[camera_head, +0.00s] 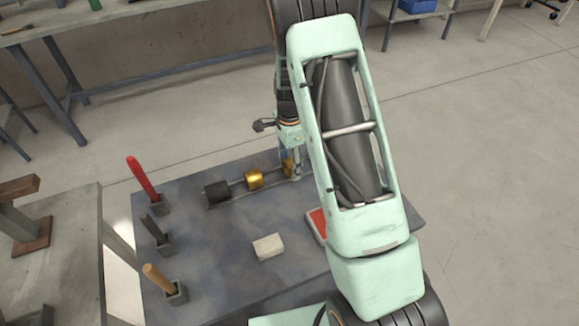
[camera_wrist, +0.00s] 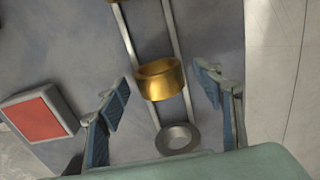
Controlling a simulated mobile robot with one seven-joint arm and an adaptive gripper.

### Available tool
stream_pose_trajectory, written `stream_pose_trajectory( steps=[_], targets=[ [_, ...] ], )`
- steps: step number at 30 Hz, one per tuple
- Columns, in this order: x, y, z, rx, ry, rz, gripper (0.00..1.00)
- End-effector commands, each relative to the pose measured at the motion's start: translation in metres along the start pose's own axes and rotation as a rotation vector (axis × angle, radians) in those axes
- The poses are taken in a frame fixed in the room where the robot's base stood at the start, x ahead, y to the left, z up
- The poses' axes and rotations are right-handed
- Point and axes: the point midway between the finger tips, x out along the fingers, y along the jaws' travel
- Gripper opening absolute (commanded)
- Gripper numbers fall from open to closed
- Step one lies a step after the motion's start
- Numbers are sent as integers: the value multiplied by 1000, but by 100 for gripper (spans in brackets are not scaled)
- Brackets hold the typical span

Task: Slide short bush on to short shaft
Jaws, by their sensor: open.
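In the wrist view, a gold bush (camera_wrist: 160,80) sits over two parallel rails (camera_wrist: 130,40), between the spread fingers of my gripper (camera_wrist: 162,80). The fingers are open, with visible gaps to the bush on both sides. A grey metal ring (camera_wrist: 178,138) lies on the rails nearer to my wrist. In the head view, one gold bush (camera_head: 254,179) stands clear on the rails, and a second gold piece (camera_head: 287,168) is partly hidden by my gripper (camera_head: 296,172). I cannot identify the short shaft.
A dark cylinder (camera_head: 217,192) sits at the rails' left end. A pale block (camera_head: 268,246) and a red pad (camera_head: 317,222) lie on the grey table. Holders with a red-handled tool (camera_head: 142,176) and an orange-handled tool (camera_head: 159,278) stand along its left side.

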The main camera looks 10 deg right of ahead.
Motion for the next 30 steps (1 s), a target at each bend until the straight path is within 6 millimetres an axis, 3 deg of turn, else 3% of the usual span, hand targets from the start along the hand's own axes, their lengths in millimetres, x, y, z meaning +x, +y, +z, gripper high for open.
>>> stream_pose_trajectory(
  steps=[3, 17, 30],
  targets=[
    [0, 0, 0, 0, 0, 0, 58],
    [-1, 0, 0, 0, 0, 0, 8],
    [-12, -1, 0, 0, 0, -3, 6]
  ],
)
